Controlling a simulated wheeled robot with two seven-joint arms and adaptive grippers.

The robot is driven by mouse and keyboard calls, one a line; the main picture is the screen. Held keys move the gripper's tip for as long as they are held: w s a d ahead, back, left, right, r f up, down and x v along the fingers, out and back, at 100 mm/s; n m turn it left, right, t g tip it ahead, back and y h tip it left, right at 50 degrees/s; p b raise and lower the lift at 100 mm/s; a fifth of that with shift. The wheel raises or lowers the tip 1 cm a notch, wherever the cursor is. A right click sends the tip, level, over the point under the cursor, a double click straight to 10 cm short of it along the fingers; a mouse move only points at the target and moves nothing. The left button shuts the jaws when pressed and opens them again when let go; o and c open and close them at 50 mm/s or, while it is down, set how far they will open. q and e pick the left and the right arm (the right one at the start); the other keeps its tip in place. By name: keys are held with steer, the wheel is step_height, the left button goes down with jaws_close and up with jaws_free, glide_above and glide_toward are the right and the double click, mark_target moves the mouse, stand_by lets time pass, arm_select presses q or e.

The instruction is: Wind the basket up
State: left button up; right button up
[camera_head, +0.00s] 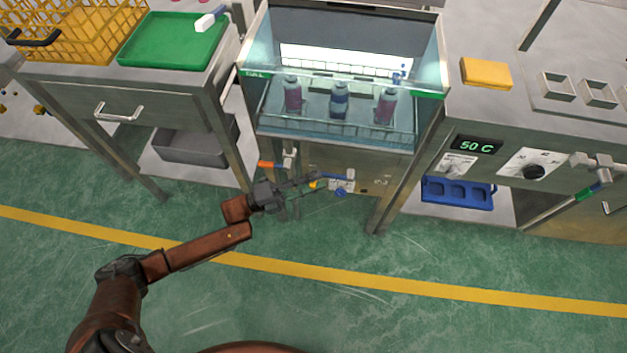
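The wire basket (336,133) sits low inside the glass-walled tank (434,72), with three aerosol cans in it: two pinkish cans (293,98) (385,106) at the sides and a blue-grey one (339,100) in the middle. Below the tank's front is a small fitting (348,186) with blue parts, perhaps the winding mechanism. My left gripper (319,184) reaches it from the left. Its fingers look spread, with a small yellow-orange piece (313,184) near the tips. I cannot tell whether they touch it. My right gripper is out of view.
An orange-handled valve (270,164) is close above my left gripper. Table legs stand on both sides. A green tray (170,40) and yellow crate (75,35) are on the left bench. A panel reading 50 C (477,146) is at right. The floor in front is clear.

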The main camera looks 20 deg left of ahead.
arm_select(q)
steer(key=shift+c, duration=0.3)
jaws_close()
steer(key=shift+a, duration=0.15)
